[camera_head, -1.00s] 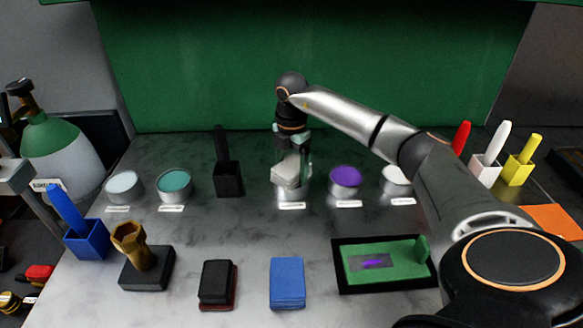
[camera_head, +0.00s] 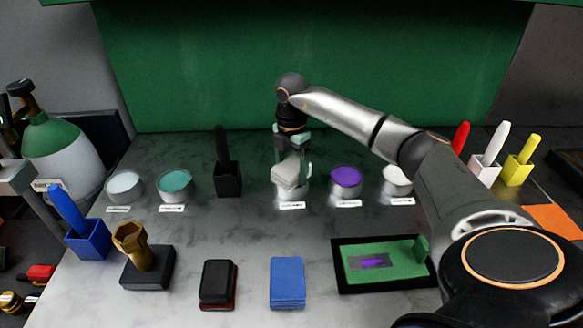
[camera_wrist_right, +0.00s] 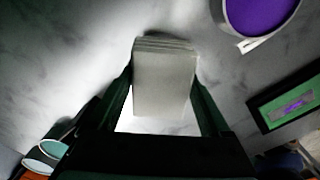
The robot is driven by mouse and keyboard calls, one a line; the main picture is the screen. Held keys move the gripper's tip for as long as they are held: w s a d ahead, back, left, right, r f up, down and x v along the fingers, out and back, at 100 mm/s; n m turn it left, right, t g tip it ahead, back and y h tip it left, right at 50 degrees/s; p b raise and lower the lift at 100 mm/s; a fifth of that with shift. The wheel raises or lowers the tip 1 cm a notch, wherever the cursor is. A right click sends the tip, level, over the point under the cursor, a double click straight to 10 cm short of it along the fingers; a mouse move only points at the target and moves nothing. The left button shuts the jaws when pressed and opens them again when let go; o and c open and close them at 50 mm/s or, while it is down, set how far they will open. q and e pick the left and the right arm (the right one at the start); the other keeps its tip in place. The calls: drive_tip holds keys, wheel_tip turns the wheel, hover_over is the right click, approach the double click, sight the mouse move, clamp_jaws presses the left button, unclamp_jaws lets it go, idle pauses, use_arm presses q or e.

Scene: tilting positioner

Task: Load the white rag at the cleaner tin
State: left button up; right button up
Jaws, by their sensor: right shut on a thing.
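The white rag (camera_head: 285,177) is a folded pale block. My right gripper (camera_head: 292,170) is shut on it, and in the right wrist view the rag (camera_wrist_right: 164,78) sits between the two fingers. The rag is at a tin (camera_head: 292,194) in the middle of the back row, mostly hidden behind rag and fingers. I cannot tell whether the rag touches the tin's contents. The tin labels are too small to read, so I cannot tell which is the cleaner tin. My left gripper is not in view.
A purple tin (camera_head: 345,181) and a white tin (camera_head: 396,178) stand to the right. A black holder (camera_head: 228,180), a teal tin (camera_head: 174,184) and another white tin (camera_head: 123,186) stand left. A blue pad (camera_head: 287,283) and a green plate (camera_head: 385,262) lie in front.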

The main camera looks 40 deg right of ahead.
sight(291, 165)
idle(0.5)
wheel_tip(291, 165, up, 7)
drive_tip(key=p, duration=0.6)
idle(0.7)
